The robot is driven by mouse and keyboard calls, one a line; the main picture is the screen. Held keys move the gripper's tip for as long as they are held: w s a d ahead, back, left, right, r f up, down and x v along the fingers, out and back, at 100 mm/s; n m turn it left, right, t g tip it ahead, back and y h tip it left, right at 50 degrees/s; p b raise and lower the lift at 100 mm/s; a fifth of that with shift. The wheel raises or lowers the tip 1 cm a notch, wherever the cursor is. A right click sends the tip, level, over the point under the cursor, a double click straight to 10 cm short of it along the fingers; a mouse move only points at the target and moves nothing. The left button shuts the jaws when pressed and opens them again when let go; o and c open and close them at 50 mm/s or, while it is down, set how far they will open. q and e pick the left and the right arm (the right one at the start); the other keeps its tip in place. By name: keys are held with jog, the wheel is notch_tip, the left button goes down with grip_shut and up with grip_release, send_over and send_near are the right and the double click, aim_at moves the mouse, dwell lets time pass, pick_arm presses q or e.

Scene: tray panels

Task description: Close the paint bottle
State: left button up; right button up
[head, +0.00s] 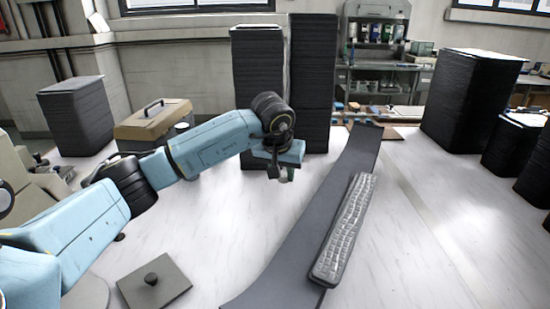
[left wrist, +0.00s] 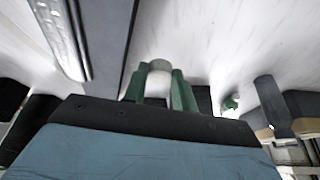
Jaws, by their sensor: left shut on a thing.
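My left gripper (head: 285,174) hangs over the white table near the middle of the head view, beside the long dark strip. In the left wrist view its green fingers (left wrist: 161,88) are closed on a small whitish round piece (left wrist: 160,65), which looks like a cap. I cannot tell for sure whether it is the paint bottle's cap or its top. A small green object (left wrist: 230,103) shows to the right in the left wrist view; I cannot tell whether it is the paint bottle. No paint bottle is clear in the head view. My right gripper is not in view.
A keyboard (head: 343,228) lies along the dark strip (head: 290,262). A dark square panel with a knob (head: 170,287) lies at the front left. A tan toolbox (head: 150,122) and tall black stacks (head: 257,75) stand behind my arm. The table's right half is largely clear.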

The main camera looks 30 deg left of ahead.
pick_arm(q)
jog(key=s+d+r+m+p, duration=0.1)
jog(key=s+d+r+p, duration=0.4)
jog(key=s+p, duration=0.2)
jog(key=s+d+r+m+h+p, duration=0.1)
jog(key=s+d+r+p, duration=0.4)
jog(key=s+r+p, duration=0.1)
jog(key=shift+s+d+p, duration=0.35)
jog(key=shift+s+p, duration=0.5)
jog(key=shift+s, duration=0.45)
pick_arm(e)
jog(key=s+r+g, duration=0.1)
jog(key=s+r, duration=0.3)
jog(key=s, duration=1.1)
pick_arm(q)
jog(key=shift+r, duration=0.1)
